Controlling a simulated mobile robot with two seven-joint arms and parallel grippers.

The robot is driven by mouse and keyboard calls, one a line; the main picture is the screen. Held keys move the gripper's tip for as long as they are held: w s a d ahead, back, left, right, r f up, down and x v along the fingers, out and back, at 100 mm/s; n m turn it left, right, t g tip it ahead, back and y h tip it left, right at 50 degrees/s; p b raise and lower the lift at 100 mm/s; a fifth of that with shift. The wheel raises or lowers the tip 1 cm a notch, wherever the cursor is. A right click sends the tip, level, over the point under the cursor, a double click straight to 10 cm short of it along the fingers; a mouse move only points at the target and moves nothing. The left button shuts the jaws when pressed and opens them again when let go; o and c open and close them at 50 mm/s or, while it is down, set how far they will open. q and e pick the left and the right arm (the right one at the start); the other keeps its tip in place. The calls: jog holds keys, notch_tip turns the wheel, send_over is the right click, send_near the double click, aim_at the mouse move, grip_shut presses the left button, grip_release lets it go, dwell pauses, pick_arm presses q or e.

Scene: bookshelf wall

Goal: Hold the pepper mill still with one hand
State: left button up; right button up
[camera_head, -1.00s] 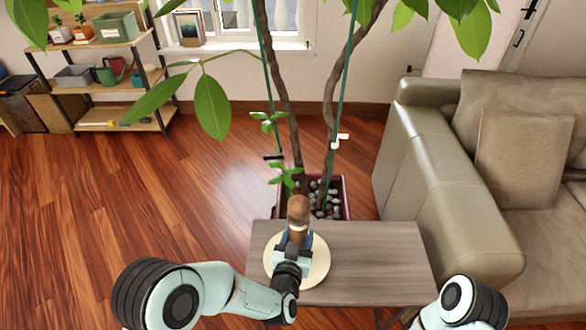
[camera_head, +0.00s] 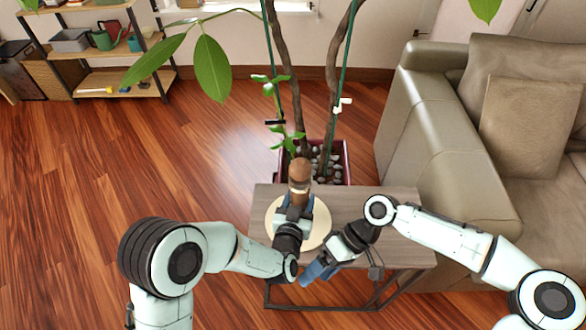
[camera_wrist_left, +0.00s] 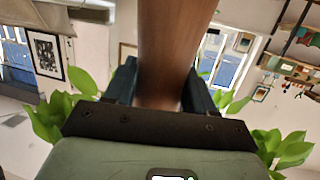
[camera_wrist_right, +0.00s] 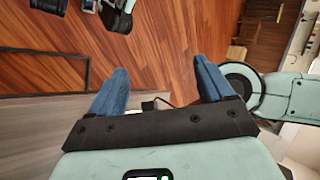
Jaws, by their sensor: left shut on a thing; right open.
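The pepper mill (camera_head: 299,171) is brown wood with a rounded top. It stands upright over a round pale board (camera_head: 322,222) on the small side table. My left gripper (camera_head: 296,204) is shut around its body; in the left wrist view the mill (camera_wrist_left: 170,50) rises between the two fingers (camera_wrist_left: 158,88). The mill's lower part is hidden by my gripper. My right gripper (camera_head: 314,273) is apart from the mill, at the table's front edge and lower right of it. In the right wrist view its fingers (camera_wrist_right: 163,85) are open with nothing between them.
The grey-brown side table (camera_head: 350,200) has bare top to the right of the board. A potted tree (camera_head: 340,165) stands right behind it, its trunks close to the mill. A beige sofa (camera_head: 440,150) is at the right. Open wood floor (camera_head: 80,190) lies left.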

jog(key=w+d+r+n+t+y, duration=0.35)
jog(key=w+r+n+y, duration=0.35)
jog(key=w+r, duration=1)
jog(key=n+y, duration=0.3)
jog(key=n, duration=0.3)
send_near(293, 171)
jog(key=a, duration=0.3)
jog(key=a+f, duration=0.1)
jog(key=a, duration=0.2)
jog(key=a+f, duration=0.1)
jog(key=a, duration=0.3)
jog(key=shift+w, duration=0.15)
jog(key=c, duration=1)
